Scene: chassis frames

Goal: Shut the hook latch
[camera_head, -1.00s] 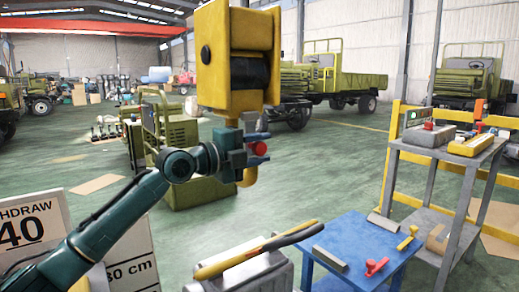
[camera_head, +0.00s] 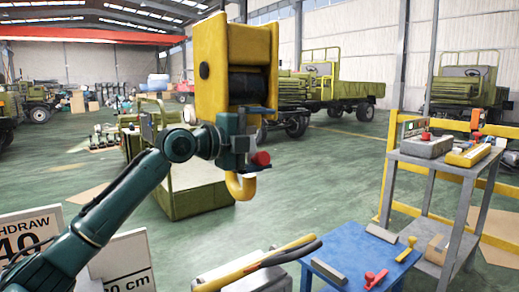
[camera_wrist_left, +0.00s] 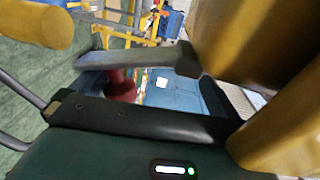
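A yellow hook block (camera_head: 236,35) hangs in the upper middle of the head view. Its yellow hook (camera_head: 242,188) curves below it. A red knob (camera_head: 261,158) sits just above a thin grey latch bar (camera_head: 257,169) by the hook's mouth. The wrist view shows the grey latch bar (camera_wrist_left: 145,57), the red knob (camera_wrist_left: 121,84) and thick yellow parts of the hook (camera_wrist_left: 280,130). My left gripper (camera_head: 243,150) is in front of the hook's shank, close to the knob. Its fingertips overlap the hook, so its opening and any contact are unclear. My right gripper is out of view.
A blue table (camera_head: 345,245) with small tools stands at the lower right. A grey shelf (camera_head: 437,168) stands beyond it. A yellow-handled tool (camera_head: 255,264) lies on a grey case at the front. White signs (camera_head: 125,265) stand at the lower left.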

